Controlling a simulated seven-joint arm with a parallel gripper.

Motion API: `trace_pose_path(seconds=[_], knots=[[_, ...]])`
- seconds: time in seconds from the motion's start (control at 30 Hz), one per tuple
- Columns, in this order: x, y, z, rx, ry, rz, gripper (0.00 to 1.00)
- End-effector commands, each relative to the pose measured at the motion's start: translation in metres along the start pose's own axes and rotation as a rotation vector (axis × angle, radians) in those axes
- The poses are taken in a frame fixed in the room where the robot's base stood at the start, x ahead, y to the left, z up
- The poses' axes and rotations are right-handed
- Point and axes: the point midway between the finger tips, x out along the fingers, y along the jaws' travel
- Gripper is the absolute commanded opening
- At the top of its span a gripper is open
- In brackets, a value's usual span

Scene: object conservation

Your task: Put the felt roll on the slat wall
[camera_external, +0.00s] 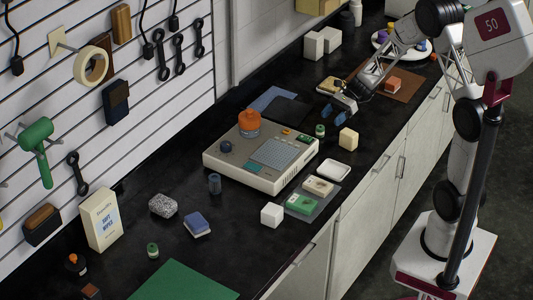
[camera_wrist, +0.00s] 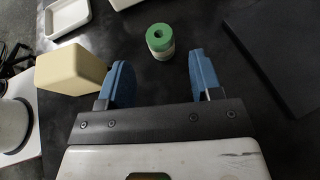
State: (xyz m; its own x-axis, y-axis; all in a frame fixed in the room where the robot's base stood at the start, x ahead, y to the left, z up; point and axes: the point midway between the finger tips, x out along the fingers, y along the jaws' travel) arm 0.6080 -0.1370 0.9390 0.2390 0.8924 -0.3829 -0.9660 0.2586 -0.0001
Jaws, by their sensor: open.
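My gripper (camera_external: 336,108) is open and empty above the counter, with its blue fingertips apart in the wrist view (camera_wrist: 161,77). A small upright roll with a green top and a dark centre hole (camera_wrist: 160,41) stands just ahead of the gap between the fingers, touching neither. It also shows in the external view (camera_external: 320,130). I cannot tell for sure which is the felt roll. The white slat wall (camera_external: 135,140) is on the left, with tools and holders hung on it.
A cream block (camera_wrist: 70,70) is beside the left finger. A white dish (camera_external: 334,170) and a dark flat slab (camera_wrist: 277,60) lie near. The beige device with an orange knob (camera_external: 262,168) stands between my gripper and the slat wall. A second green-topped roll (camera_external: 152,251) stands at the front.

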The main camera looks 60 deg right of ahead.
Motion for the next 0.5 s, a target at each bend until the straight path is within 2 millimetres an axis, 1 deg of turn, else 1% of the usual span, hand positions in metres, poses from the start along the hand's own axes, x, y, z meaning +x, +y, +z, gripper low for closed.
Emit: trace_pose_path(seconds=[0.03, 0.23, 0.4, 0.5], knots=[[-0.008, 0.0, -0.001, 0.0, 0.0, -0.003, 0.59], [-0.032, 0.0, -0.001, 0.001, 0.0, -0.002, 0.59], [-0.045, 0.0, 0.0, 0.0, 0.0, -0.002, 0.59], [-0.049, 0.0, 0.0, 0.0, 0.0, -0.001, 0.59]])
